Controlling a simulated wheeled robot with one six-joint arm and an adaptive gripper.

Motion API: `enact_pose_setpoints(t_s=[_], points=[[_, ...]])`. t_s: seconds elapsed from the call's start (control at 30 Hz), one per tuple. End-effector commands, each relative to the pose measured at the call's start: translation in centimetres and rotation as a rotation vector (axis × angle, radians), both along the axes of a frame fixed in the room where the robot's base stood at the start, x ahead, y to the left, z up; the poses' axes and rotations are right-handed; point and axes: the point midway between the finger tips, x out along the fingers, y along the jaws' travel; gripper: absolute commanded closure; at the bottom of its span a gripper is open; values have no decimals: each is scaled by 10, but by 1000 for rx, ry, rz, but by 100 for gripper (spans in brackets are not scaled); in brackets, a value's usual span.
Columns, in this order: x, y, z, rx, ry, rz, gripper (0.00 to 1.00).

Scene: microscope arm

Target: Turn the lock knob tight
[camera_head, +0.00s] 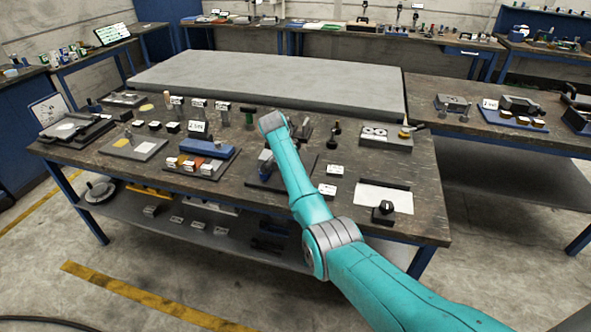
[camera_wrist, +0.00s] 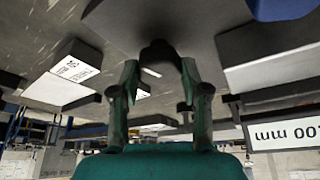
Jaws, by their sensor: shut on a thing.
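In the wrist view, my gripper (camera_wrist: 159,70) has its two green fingers closed on either side of a dark, rounded knob (camera_wrist: 158,52), which I take to be the lock knob. The knob sits against a dark grey surface (camera_wrist: 160,20). Its markings and exact turn angle cannot be made out. In the head view, my teal arm reaches over the middle of the front bench (camera_head: 230,180). My fingers and the gripped knob are not clear there, hidden by or lost beside my arm.
White label blocks (camera_wrist: 74,72) stand near my fingers, with a "00 mm" label (camera_wrist: 285,138) at the right. A blue block (camera_head: 207,145) lies left of my arm. A black knob on a plate (camera_head: 383,210) stands at the front right. A bare grey slab (camera_head: 270,80) lies behind.

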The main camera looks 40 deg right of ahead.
Motion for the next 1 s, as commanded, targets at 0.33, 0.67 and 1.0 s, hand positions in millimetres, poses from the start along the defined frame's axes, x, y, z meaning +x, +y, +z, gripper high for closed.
enact_pose_setpoints(t_s=[0.33, 0.67, 1.0], points=[[1, 1, 0, 1, 1, -199, 89], [2, 1, 0, 2, -1, -264, 89], [2, 1, 0, 2, -1, -266, 89]])
